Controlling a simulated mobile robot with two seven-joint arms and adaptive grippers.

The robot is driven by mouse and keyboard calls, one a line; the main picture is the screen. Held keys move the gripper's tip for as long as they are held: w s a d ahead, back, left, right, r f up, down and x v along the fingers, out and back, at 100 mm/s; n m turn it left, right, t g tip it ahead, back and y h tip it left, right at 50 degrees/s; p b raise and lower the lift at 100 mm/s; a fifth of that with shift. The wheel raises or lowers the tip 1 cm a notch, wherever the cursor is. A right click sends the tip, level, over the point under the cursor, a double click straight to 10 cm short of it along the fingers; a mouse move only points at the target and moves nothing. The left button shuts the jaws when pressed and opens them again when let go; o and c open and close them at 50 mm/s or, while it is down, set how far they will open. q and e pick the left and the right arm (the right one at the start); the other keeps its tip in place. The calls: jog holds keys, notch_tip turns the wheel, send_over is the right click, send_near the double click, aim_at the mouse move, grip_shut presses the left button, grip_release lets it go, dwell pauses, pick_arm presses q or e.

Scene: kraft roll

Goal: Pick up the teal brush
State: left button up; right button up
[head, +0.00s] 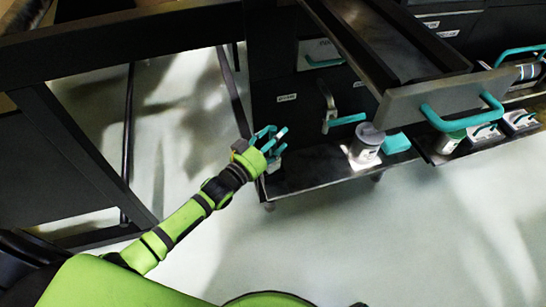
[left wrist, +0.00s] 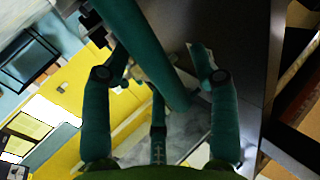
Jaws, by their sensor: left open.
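My left gripper (head: 274,139) is open, with teal fingers, in front of the dark cabinet and just above the left end of the low ledge. In the left wrist view its fingers (left wrist: 158,90) stand apart. A thick teal bar (left wrist: 155,55) passes between them at a slant, and I see no clear grip on it. I cannot tell whether this bar is the teal brush or a handle. No bristles show. A teal block (head: 397,143) lies on the ledge beside a grey canister; I cannot tell whether it is a brush. My right gripper is out of view.
The dark ledge (head: 318,170) holds the grey canister (head: 366,143). An open drawer (head: 440,102) with a teal handle juts out above it. A door lever (head: 347,119) is right of my gripper. More containers (head: 484,132) stand at the right. The pale floor in front is clear.

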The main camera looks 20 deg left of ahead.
pick_arm(q)
grip_shut()
